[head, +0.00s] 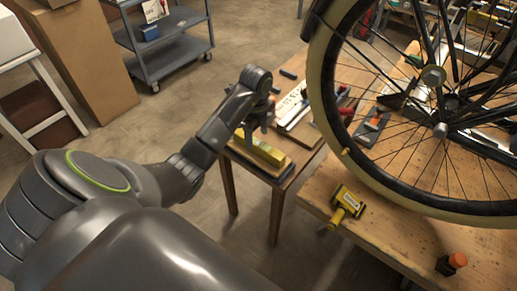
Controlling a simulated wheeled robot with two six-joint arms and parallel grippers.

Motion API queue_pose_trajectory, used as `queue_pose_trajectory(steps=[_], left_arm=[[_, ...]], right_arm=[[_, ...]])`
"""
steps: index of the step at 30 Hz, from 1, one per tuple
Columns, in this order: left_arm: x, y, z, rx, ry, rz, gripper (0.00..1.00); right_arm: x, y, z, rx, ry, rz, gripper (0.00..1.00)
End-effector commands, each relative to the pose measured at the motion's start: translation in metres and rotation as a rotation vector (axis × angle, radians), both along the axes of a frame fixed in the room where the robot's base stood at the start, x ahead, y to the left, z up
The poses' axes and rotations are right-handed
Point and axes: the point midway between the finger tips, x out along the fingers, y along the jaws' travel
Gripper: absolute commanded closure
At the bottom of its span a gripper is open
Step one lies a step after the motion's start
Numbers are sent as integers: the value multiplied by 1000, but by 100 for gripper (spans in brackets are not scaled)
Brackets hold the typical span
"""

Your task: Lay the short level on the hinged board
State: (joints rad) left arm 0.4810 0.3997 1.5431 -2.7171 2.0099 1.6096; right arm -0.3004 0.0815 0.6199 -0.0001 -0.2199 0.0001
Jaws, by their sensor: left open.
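My left arm reaches in from the left, and its open left gripper (256,128) is low over the near end of a small side table. The gripper partly hides the level's far side. I cannot tell whether the fingertips touch the level, and no hinge is clear on the board. My right gripper is not in view.
Tools and a pale labelled strip (292,106) crowd the table behind the gripper. A large bicycle wheel (316,100) stands over the workbench (390,235) on the right. A yellow tool (347,203) and an orange-capped item (456,261) lie on that bench. A grey cart (165,45) stands behind.

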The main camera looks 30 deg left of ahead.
Motion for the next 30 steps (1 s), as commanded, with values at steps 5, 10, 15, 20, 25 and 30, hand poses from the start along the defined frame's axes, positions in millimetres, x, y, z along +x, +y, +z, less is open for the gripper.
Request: queue_pose_trajectory(steps=[5,10,15,20,25,30], left_arm=[[1,-4,-22,0,1,0,45],[1,-6,-42,-1,4,0,45],[2,-5,-47,0,0,0,45],[2,-5,-47,0,0,0,49],[2,-5,-47,0,0,0,72],[2,-5,-47,0,0,0,94]], right_arm=[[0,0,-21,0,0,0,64],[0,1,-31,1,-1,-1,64],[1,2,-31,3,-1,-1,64],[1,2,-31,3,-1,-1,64],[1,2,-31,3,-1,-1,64],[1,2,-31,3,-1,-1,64]])
